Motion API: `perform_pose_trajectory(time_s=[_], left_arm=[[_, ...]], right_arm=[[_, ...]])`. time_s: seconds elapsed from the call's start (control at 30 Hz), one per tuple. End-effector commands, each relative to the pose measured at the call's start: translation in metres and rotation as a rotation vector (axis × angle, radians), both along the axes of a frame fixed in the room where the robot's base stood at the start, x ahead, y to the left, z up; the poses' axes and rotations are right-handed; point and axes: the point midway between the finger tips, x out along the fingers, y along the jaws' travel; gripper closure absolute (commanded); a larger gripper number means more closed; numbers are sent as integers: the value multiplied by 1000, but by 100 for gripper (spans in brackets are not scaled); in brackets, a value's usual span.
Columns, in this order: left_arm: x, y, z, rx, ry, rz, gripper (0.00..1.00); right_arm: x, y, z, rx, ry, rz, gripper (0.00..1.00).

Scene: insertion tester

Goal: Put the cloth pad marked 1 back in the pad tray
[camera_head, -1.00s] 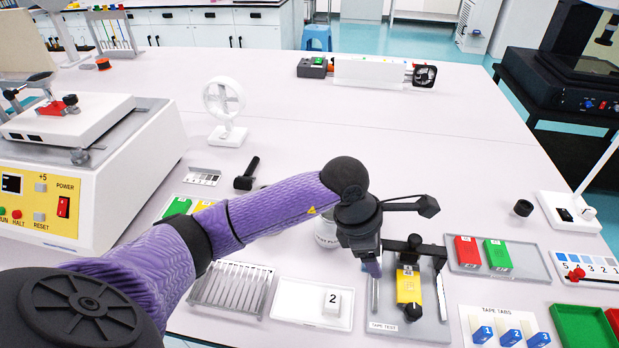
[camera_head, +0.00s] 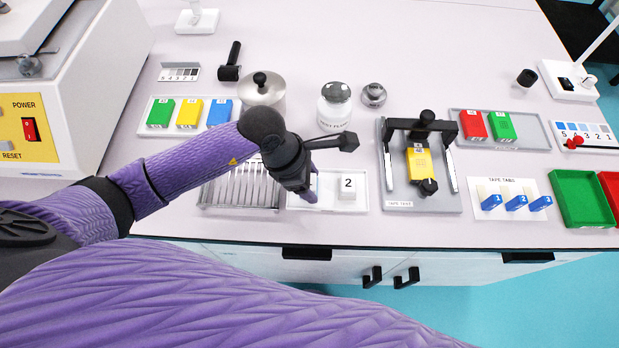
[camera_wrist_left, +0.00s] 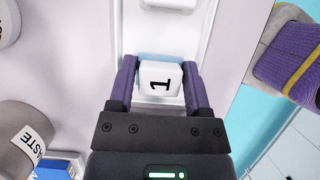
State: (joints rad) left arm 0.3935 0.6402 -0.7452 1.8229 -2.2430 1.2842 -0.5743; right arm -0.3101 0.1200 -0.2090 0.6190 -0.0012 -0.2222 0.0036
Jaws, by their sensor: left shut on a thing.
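My left gripper (camera_head: 309,197) is over the left part of the white pad tray (camera_head: 328,188) in the head view. In the left wrist view its purple fingers (camera_wrist_left: 160,88) are shut on the white pad marked 1 (camera_wrist_left: 160,80), one on each side. A light blue layer shows at the pad's far edge. The white tray (camera_wrist_left: 195,32) lies beneath and beyond it; I cannot tell whether the pad touches the tray floor. The gripper hides pad 1 in the head view. The pad marked 2 (camera_head: 348,187) sits in the tray's right part. My right gripper is not in view.
A slotted metal rack (camera_head: 240,194) stands left of the tray. The tape test fixture (camera_head: 450,200) with a yellow block is to the right. A lidded metal pot (camera_head: 262,92) and a labelled jar (camera_head: 335,108) stand behind. The table's front edge is close.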

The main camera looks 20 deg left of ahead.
Motion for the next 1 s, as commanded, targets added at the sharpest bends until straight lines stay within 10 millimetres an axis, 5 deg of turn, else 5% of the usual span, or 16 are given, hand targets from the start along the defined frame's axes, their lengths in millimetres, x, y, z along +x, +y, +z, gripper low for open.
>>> perform_pose_trajectory(time_s=[0.17,0.2,0.27,0.57,1.0], left_arm=[[0,0,-3,1,0,0,84],[0,0,-3,1,1,1,33],[0,0,-2,0,0,1,22],[0,0,4,0,-1,1,22],[-11,40,102,3,-3,2,22]], right_arm=[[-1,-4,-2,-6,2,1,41],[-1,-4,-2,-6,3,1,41],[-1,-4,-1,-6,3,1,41],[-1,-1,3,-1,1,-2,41],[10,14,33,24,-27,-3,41]])
